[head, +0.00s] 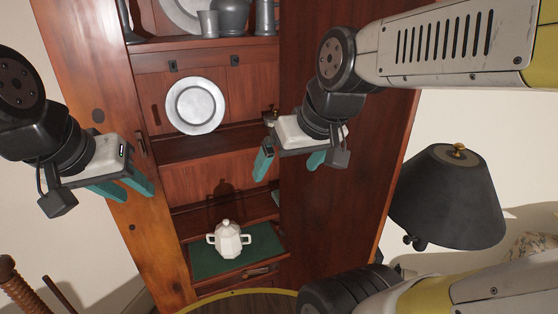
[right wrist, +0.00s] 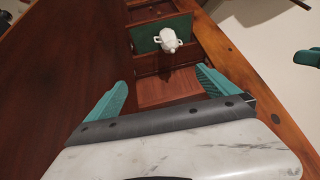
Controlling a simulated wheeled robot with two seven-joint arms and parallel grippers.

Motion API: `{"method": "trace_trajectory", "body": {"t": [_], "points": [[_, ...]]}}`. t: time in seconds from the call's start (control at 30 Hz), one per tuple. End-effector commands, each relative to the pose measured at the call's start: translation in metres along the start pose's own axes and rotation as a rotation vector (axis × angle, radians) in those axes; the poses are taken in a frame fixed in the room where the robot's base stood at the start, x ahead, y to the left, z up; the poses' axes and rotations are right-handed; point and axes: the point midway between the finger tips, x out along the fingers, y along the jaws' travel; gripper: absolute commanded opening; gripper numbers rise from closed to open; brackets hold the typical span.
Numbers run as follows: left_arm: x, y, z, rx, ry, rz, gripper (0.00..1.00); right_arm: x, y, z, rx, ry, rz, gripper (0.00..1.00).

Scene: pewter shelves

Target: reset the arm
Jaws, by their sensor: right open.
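My right gripper (head: 289,165) hangs in front of the wooden cabinet's right door, with its teal fingers apart and nothing between them. Its two fingers also show wide apart in the right wrist view (right wrist: 165,88). My left gripper (head: 126,188) is at the left, in front of the cabinet's left side. Its teal fingers point down and right; I see nothing held, and a narrow gap shows between them. Both grippers are apart from the white lidded pot (head: 229,239), which stands upright on a green-lined pull-out surface low in the cabinet. The pot also shows in the right wrist view (right wrist: 169,40).
The wooden cabinet (head: 348,205) fills the middle. A pewter plate (head: 195,106) leans on its middle shelf, with pewter vessels (head: 231,17) above. A lamp with a dark shade (head: 447,197) stands at the right. A turned wooden post (head: 18,285) is at lower left.

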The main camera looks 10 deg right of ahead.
Motion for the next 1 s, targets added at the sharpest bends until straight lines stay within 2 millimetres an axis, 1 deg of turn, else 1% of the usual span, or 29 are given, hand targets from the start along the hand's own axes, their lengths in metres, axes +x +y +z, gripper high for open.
{"method": "trace_trajectory", "body": {"t": [0.03, 0.1, 0.2, 1.0], "points": [[0.0, 0.0, 0.0, 0.0, 0.0, 0.0, 0.36, -0.0063, 0.0, 0.0052, 0.052, 0.017, 0.002, 0.98], [0.0, 0.0, 0.0, 0.0, 0.0, 0.0, 0.36, -0.0107, -0.0014, 0.01, 0.105, 0.027, 0.001, 0.98], [0.0, 0.0, 0.0, 0.0, 0.0, 0.0, 0.36, -0.0128, -0.0021, 0.0129, 0.137, 0.032, 0.0, 0.98], [0.0, 0.0, 0.0, 0.0, 0.0, 0.0, 0.36, -0.0127, -0.0021, 0.0123, 0.135, 0.032, 0.0, 0.98]]}}
